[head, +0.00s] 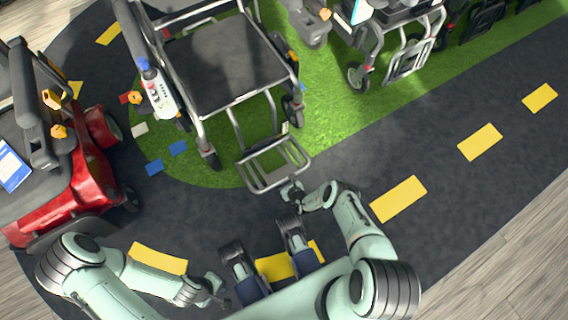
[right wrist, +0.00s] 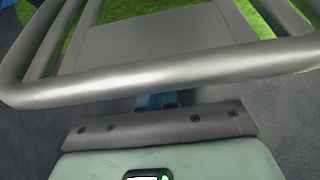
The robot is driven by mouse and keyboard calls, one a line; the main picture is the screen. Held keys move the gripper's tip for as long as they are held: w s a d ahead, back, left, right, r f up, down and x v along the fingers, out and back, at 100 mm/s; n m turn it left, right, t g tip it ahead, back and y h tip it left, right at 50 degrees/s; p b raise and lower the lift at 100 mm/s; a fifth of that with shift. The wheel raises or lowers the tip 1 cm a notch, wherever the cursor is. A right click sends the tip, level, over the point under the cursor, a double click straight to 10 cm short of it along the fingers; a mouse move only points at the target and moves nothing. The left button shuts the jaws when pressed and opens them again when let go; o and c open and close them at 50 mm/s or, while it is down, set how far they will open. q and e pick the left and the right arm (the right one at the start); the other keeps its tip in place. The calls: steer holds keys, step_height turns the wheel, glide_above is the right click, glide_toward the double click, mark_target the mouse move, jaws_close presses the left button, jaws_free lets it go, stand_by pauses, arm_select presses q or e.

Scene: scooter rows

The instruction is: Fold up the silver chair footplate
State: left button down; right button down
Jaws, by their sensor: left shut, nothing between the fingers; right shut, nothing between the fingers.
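The silver chair (head: 222,62) has a dark seat and a silver tube frame and stands on the green patch. Its footplate (head: 273,164) is a silver tube frame lowered in front of the chair, reaching over the dark floor. My right gripper (head: 291,187) is shut at the near edge of the footplate. In the right wrist view, the footplate's front tube (right wrist: 170,82) crosses in front of the gripper and hides most of its fingers; I cannot tell whether they touch. My left gripper (head: 214,286) is shut and empty, low over the floor, away from the chair.
A red scooter (head: 75,175) stands at the left, near my left arm. Another chair with a silver footplate (head: 408,60) stands at the upper right. The dark track (head: 350,165) with yellow dashes is clear to the right of the footplate.

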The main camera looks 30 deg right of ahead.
mark_target(281, 174)
steer(key=shift+w+r+p, duration=0.2)
steer(key=shift+r+p, duration=1.05)
steer(key=shift+r, duration=0.6)
steer(key=shift+w+a+r+p, duration=0.1)
steer(key=shift+w+r+p, duration=0.2)
steer(key=shift+r, duration=0.35)
steer(key=shift+w+d+r+p, duration=0.1)
steer(key=shift+w+r+p, duration=0.1)
steer(key=shift+r+p, duration=0.35)
steer(key=shift+w+a+r+p, duration=0.1)
steer(key=shift+w+r+p, duration=0.15)
steer(key=shift+r, duration=0.45)
steer(key=shift+w+a+r+p, duration=0.1)
steer(key=shift+w+r+p, duration=0.35)
steer(key=shift+r, duration=0.35)
steer(key=shift+w+r+p, duration=0.35)
steer(key=shift+w+r, duration=0.2)
steer(key=shift+r, duration=0.25)
steer(key=shift+w+r, duration=0.1)
